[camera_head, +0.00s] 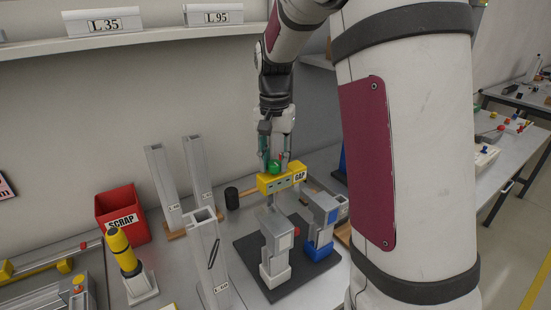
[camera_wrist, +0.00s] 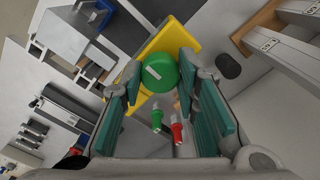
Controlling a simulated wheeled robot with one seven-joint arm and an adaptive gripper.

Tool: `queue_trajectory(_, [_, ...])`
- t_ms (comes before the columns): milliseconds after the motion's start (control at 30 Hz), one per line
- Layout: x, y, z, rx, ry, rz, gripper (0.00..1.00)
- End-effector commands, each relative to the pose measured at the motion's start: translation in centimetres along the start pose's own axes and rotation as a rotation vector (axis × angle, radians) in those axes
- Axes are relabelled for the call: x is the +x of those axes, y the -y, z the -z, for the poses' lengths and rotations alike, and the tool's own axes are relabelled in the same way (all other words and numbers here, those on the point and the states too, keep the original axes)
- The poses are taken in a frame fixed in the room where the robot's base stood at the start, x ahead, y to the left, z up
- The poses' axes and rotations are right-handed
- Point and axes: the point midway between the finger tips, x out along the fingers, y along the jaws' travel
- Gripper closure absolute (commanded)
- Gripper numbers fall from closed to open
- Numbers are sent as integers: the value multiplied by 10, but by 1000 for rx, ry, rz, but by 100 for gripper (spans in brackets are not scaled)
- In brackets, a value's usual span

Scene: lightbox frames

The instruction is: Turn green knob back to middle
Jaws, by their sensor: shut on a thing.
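The green knob (camera_head: 273,167) sits on top of a yellow block (camera_head: 282,181) labelled GAP, above a grey fixture. My gripper (camera_head: 275,159) points down over it and is shut on it. In the wrist view, the green knob (camera_wrist: 159,73) lies between the two teal finger pads. The wrist view also shows a small green part (camera_wrist: 156,119) and a red part (camera_wrist: 177,129) between the fingers, closer to the palm.
A dark base plate (camera_head: 253,262) holds grey and blue clamp blocks. Grey upright profiles (camera_head: 207,262) stand left of it. A red SCRAP bin (camera_head: 122,213) and a yellow-topped post (camera_head: 121,248) stand farther left. A small black cylinder (camera_head: 232,198) is beside the yellow block.

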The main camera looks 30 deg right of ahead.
Motion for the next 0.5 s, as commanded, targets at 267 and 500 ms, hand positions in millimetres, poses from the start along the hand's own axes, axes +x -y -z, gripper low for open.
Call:
queue_trajectory(267, [0,0,0,-53,-1,1,100])
queue_trajectory(500, [0,1,0,-56,-1,1,100])
